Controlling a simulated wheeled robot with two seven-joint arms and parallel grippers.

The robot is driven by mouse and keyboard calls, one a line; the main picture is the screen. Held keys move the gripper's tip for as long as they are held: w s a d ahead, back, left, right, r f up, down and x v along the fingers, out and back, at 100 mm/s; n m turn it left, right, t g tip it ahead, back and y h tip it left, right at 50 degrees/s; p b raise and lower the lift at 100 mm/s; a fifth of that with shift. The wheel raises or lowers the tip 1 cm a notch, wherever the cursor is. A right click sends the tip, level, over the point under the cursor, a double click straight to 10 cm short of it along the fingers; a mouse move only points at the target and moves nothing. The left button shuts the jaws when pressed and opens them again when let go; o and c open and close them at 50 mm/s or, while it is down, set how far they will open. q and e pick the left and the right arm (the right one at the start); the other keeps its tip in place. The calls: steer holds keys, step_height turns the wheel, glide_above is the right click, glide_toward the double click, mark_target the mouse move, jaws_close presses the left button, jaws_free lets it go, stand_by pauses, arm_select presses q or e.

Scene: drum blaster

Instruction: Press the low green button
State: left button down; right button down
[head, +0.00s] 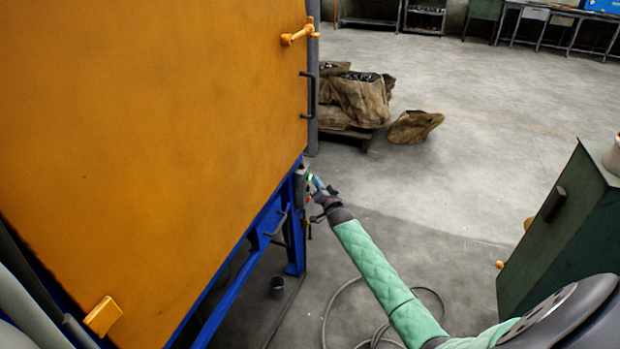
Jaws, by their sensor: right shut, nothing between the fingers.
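The green button (310,177) shows as a small bright green spot on a grey box at the corner of the blue frame, below the orange door (160,120). My right gripper (316,183) is shut and empty, with its tips right beside the green spot. I cannot tell whether the tips touch the button, as they partly cover it. My right arm comes in from the lower right in a green padded sleeve. My left gripper is not in view.
Sacks (360,98) on a pallet stand behind the machine. A dark green cabinet (565,235) stands at the right. A hose (335,308) loops on the floor below my right arm. A small dark can (277,288) stands by the blue leg (294,240). The floor behind is open.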

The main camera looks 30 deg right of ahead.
steer(key=shift+s+d, duration=0.3)
steer(key=shift+s, duration=0.1)
steer(key=s+d+p, duration=0.1)
steer(key=s+d, duration=0.2)
steer(key=shift+s+d+p, duration=0.1)
steer(key=shift+s+p, duration=0.2)
steer(key=shift+s, duration=0.1)
stand_by(0.3)
stand_by(0.8)
